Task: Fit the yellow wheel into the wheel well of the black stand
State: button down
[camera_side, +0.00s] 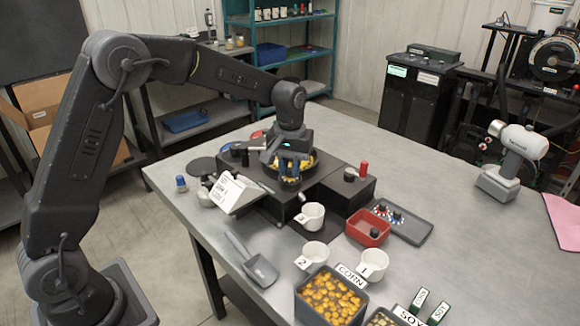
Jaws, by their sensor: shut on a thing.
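The black stand (331,194) sits on the grey table, a little left of its middle. The yellow wheel (311,163) shows as a yellow patch with a dark rim at the top of the stand, largely hidden behind my gripper. My gripper (289,177) points down over the stand and is shut on the wheel. The wheel well is hidden by the gripper and wheel. I cannot tell whether the wheel rests in the well or is held just above it.
White cups (312,216), a grey scoop (255,262), a red tray (367,227) and a corn bin (331,297) stand in front. A tilted white card (232,193) is close left of the stand. A handheld device (511,160) stands far right. The table's right middle is clear.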

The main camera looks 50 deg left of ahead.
aim_at(290, 169)
jog(key=shift+f, duration=0.5)
dwell(0.3)
jog(key=c, duration=1)
grip_release()
jog(key=shift+a, duration=0.1)
jog(key=shift+c, duration=0.7)
jog(key=shift+o, duration=0.6)
jog(key=shift+r, duration=0.4)
jog(key=shift+c, duration=0.4)
jog(key=shift+o, duration=0.9)
jog(key=shift+r, duration=2.6)
